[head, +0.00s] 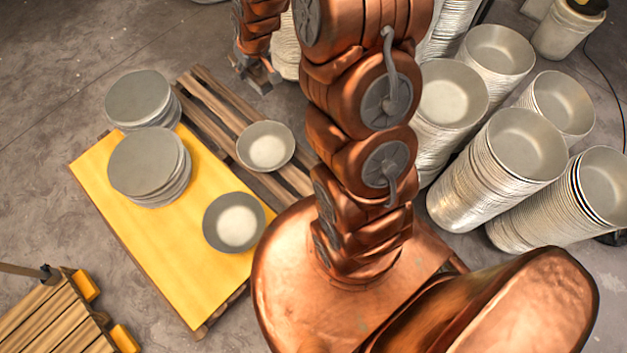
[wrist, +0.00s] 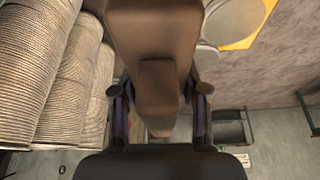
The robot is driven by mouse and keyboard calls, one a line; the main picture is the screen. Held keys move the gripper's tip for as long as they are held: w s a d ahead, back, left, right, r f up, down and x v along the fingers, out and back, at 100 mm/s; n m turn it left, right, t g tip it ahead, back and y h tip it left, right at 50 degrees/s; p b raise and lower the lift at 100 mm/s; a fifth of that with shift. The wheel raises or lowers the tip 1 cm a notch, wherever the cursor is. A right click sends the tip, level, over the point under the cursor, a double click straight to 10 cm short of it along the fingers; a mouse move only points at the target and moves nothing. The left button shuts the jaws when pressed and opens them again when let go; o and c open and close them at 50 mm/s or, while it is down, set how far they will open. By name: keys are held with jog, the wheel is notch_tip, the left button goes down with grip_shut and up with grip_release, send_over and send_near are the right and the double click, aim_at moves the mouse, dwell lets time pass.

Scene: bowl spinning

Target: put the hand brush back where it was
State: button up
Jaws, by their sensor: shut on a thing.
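My gripper (wrist: 158,105) is shut on a smooth brown, block-like thing, which I take to be the hand brush (wrist: 152,35). It fills the middle of the wrist view, between the two dark fingers, and no bristles can be made out. In the head view my gripper (head: 258,76) is at the top, beyond the wooden pallet and left of the bowl stacks. The brush cannot be made out there, and the place it came from cannot be told.
A yellow board (head: 110,215) on the floor carries a bowl (head: 235,222) and stacks of grey discs (head: 150,165). Another bowl (head: 265,146) sits on a wooden pallet (head: 215,125). Tall bowl stacks (head: 495,170) crowd the right. Grey floor (head: 60,70) is clear at upper left.

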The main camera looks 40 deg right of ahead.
jog(key=s+d+f+n+b, duration=0.1)
jog(key=s+d+f+b, duration=0.4)
jog(key=f, duration=0.7)
jog(key=s+d+f+n+y+b, duration=0.15)
jog(key=d+f+b, duration=0.5)
jog(key=f, duration=0.65)
jog(key=s+d+f+b, duration=0.5)
jog(key=f+b, duration=0.2)
jog(key=f, duration=0.5)
jog(key=s+a+f+n+b, duration=0.1)
jog(key=s+a+f+b, duration=0.1)
jog(key=s+f+b, duration=0.6)
jog(key=s+a+f+n+b, duration=0.15)
jog(key=f+b, duration=0.35)
jog(key=f, duration=0.8)
jog(key=s+a+f+n+b, duration=0.1)
jog(key=s+f+b, duration=0.45)
jog(key=f, duration=0.45)
jog(key=shift+g+y, duration=0.25)
jog(key=shift+g, duration=0.05)
jog(key=w+b, duration=0.1)
jog(key=w, duration=0.4)
jog(key=w+f+b, duration=0.1)
jog(key=w, duration=1)
jog(key=shift+a+f+b, duration=0.1)
jog(key=shift+f+b, duration=0.3)
jog(key=shift+f+m+b, duration=0.3)
jog(key=shift+f+b, duration=0.65)
jog(key=shift+f, duration=0.9)
jog(key=shift+r, duration=0.1)
